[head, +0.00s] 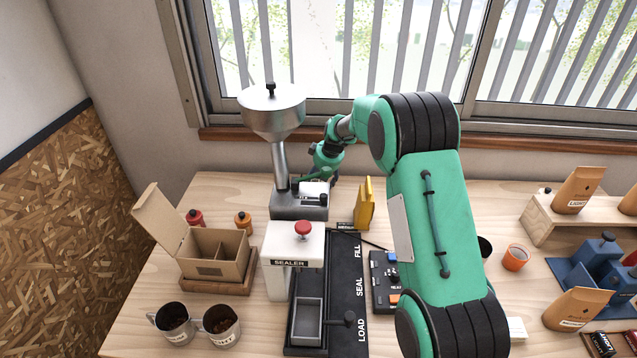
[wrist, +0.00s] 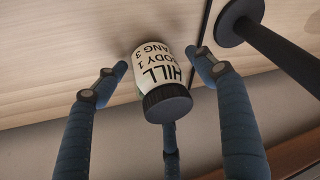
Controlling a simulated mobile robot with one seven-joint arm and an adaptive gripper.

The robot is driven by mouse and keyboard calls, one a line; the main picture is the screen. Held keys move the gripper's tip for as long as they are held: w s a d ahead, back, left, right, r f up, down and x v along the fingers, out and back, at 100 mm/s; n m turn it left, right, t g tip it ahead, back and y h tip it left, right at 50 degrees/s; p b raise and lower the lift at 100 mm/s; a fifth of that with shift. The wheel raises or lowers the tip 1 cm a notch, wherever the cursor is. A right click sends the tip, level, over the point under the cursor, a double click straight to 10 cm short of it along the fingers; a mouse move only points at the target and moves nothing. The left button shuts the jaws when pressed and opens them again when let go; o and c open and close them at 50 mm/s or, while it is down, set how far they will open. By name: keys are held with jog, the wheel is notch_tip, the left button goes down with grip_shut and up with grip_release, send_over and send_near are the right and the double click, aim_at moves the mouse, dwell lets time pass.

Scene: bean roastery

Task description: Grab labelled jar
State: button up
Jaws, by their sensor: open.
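The labelled jar (wrist: 158,72) has a white label, its readable words including HILL, BODY 1 and a line ending in ANG 3, and a black lid. In the wrist view it sits between the spread fingers of my gripper (wrist: 151,63). A third finger is partly hidden behind the lid. In the head view my gripper (head: 323,172) is low beside the funnel stand. A small white-and-black shape (head: 315,189) shows under it; I cannot tell whether this is the jar.
The metal funnel (head: 272,112) stands just left of my gripper. A yellow item (head: 366,203) stands close on its right. The sealer (head: 294,246), an open carton (head: 216,256) and two mugs (head: 174,322) (head: 219,324) are nearer. The window wall is close behind.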

dwell(0.4)
jog(key=c, duration=1.2)
jog(key=shift+c, duration=0.4)
jog(key=shift+r, duration=0.4)
jog(key=shift+c, duration=1.4)
jog(key=shift+r+p, duration=1.15)
jog(key=shift+r, duration=3.5)
jog(key=shift+c, duration=0.2)
